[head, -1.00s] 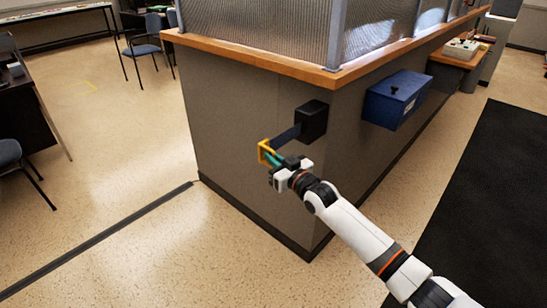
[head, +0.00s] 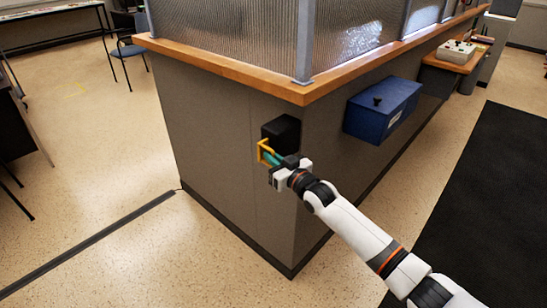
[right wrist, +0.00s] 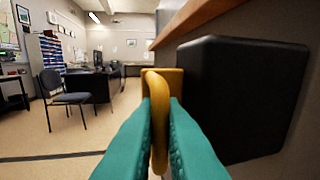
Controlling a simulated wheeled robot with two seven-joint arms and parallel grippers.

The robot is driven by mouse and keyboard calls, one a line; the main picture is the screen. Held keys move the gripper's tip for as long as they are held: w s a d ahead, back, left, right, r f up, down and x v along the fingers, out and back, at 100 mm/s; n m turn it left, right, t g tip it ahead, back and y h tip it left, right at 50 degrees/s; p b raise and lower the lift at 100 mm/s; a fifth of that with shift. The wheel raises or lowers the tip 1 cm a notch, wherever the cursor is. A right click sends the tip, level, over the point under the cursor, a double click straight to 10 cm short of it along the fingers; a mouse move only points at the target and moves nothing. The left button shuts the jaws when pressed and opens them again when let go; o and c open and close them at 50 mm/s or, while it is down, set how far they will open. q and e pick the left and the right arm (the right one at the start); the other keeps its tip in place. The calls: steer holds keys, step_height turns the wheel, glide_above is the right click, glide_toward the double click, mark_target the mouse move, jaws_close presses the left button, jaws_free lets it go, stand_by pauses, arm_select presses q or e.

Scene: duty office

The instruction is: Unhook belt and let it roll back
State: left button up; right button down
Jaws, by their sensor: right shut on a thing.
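The black belt box (head: 281,133) is mounted on the counter's grey side wall, just under the wooden ledge. It fills the right side of the right wrist view (right wrist: 240,95). The yellow belt end (head: 264,153) is close beside the box. Its yellow loop (right wrist: 158,115) sits between the teal fingers in the right wrist view. My right gripper (head: 272,160) is shut on this yellow end. No length of belt is clearly visible between the yellow end and the box. My left gripper is not in view.
The counter's wooden ledge (head: 230,72) runs above the box, with ribbed glass panels on it. A blue box (head: 382,110) hangs on the wall to the right. A dark mat (head: 480,200) covers the right floor. Floor left of the counter is open, with a chair (right wrist: 62,93) farther off.

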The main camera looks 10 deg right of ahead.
steer(key=shift+d, duration=0.2)
steer(key=c, duration=1.9)
jaws_free()
steer(key=shift+w, duration=0.1)
steer(key=v, duration=1.2)
